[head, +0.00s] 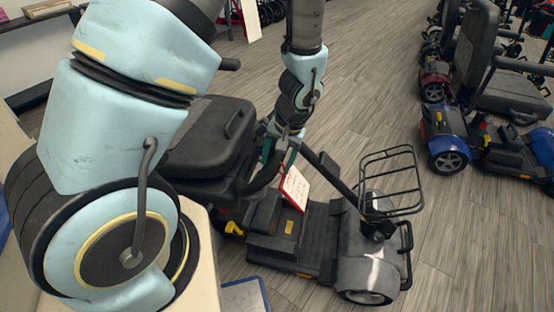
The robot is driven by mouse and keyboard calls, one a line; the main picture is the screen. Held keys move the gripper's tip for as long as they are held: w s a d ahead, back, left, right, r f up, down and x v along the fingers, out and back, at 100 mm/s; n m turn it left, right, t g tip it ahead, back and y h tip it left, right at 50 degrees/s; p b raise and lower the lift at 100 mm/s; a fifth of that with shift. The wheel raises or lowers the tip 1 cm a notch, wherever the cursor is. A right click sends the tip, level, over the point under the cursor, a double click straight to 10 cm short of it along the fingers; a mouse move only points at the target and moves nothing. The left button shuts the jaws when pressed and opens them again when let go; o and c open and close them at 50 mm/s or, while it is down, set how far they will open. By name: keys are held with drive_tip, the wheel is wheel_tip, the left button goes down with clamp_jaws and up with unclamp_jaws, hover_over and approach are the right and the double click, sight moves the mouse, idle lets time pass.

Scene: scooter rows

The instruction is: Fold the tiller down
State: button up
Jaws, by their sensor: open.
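The grey mobility scooter (360,250) stands in the middle of the head view, its front toward the right. Its dark tiller (338,178) slants from the front end up and left toward the seat (212,135). A black curved handle (262,178) shows at the tiller's upper end, close to the seat. My gripper (278,158) points down at this upper end, with its teal fingers apart. The arm and fingers partly hide the tiller head, and I cannot tell whether the fingers touch it. A red-edged white card (294,188) hangs below the tiller.
A black wire basket (392,182) sticks up at the scooter's front. A blue scooter (490,145) and others stand in a row at the right. Wood-look floor (360,75) is clear between the rows. My arm covers the left side of the view.

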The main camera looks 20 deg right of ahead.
clamp_jaws()
idle(0.5)
idle(0.9)
